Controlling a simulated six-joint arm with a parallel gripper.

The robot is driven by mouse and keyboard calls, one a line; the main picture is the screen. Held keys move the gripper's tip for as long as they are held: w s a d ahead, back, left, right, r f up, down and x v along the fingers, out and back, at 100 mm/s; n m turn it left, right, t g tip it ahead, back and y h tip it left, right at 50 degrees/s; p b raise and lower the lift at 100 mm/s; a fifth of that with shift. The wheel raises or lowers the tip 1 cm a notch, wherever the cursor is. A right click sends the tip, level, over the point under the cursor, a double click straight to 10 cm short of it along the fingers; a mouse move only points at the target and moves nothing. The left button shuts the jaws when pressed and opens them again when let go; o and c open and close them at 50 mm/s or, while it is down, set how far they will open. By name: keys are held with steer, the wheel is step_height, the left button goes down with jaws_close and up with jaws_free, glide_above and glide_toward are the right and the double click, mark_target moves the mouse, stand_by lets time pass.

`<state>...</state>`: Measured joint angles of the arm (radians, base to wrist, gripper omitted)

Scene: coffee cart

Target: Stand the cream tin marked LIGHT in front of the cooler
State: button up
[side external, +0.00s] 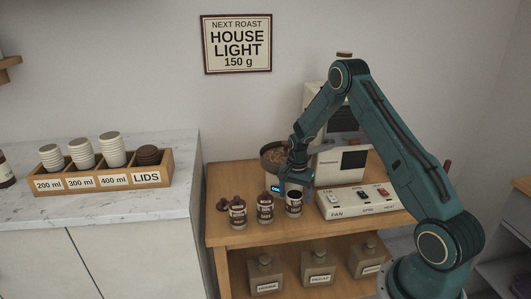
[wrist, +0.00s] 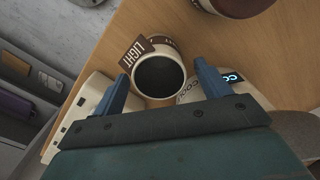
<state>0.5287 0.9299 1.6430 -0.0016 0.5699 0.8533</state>
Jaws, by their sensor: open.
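The cream tin marked LIGHT (wrist: 158,75) stands on the wooden cart top, its dark round opening facing the wrist camera and its brown LIGHT tag sticking out to one side. In the side view, the tin under my gripper (side external: 294,203) is the rightmost of three in a row; its lettering is too small to read there. My gripper (wrist: 167,88) is open, its two blue fingers on either side of the tin; contact cannot be told. The cooler (side external: 274,155), a dark bowl of beans with a lit blue display, is just behind; its lettered base (wrist: 200,97) shows beside the right finger.
Two brown-topped tins (side external: 237,212) (side external: 265,208) stand left of the LIGHT tin, with a small dark item (side external: 222,204) beside them. A switch panel (side external: 362,200) is close on the right, with the roaster (side external: 340,165) behind it. Several jars (side external: 319,270) are on the shelf below.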

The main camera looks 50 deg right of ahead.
step_height(320, 180, up, 10)
stand_by(0.5)
steer(key=shift+r, duration=0.1)
stand_by(0.4)
steer(key=s+a+r+n+t, duration=0.1)
steer(key=s+a+r+n, duration=0.3)
steer(key=a+r, duration=0.45)
steer(key=s+a+r+n+t, duration=0.1)
steer(key=s+a+r+n, duration=0.2)
steer(key=a+r, duration=0.55)
steer(key=s+a+r+n+t, duration=0.1)
steer(key=s+a+r+n, duration=0.1)
steer(key=s, duration=0.4)
steer(key=s+a+r+n+t, duration=0.1)
steer(key=s+a+r+n, duration=0.1)
steer(key=s, duration=0.4)
steer(key=s+a+r+n+t, duration=0.1)
steer(key=s+a+r+n, duration=0.1)
steer(key=s+a+n, duration=0.2)
steer(key=s, duration=0.2)
steer(key=shift+s+a+r+n+t, duration=0.2)
steer(key=shift+s+r+n+t, duration=0.1)
steer(key=shift+s+n, duration=0.1)
